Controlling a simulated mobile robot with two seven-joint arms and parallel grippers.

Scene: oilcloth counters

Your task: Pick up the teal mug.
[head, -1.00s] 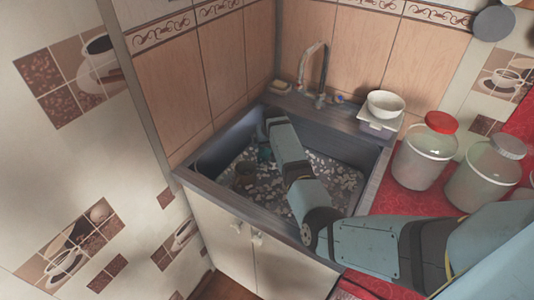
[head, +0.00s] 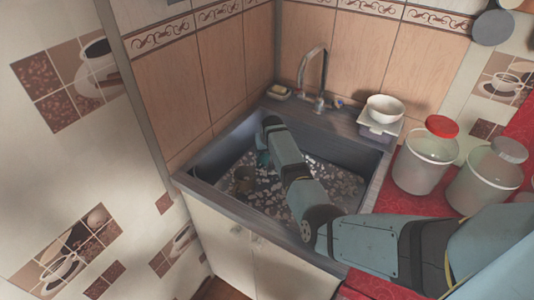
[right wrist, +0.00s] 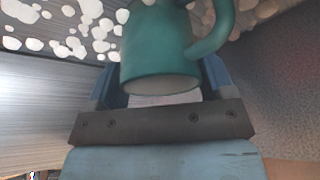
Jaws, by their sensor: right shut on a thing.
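The teal mug (right wrist: 160,52) fills the upper middle of the right wrist view, with its handle curving up at the right. My right gripper (right wrist: 163,80) has its blue fingers on either side of the mug and is shut on it. In the head view only a small teal part of the mug (head: 262,158) shows in the sink, beside the gripper end of my right arm. The right gripper's fingers are mostly hidden there behind my own wrist. My left gripper is not in view.
The sink (head: 215,158) has a pebble-patterned bottom. A faucet (head: 320,80) rises at the back. A white bowl (head: 385,108) and jars with red (head: 425,165) and grey lids (head: 487,180) stand to the right.

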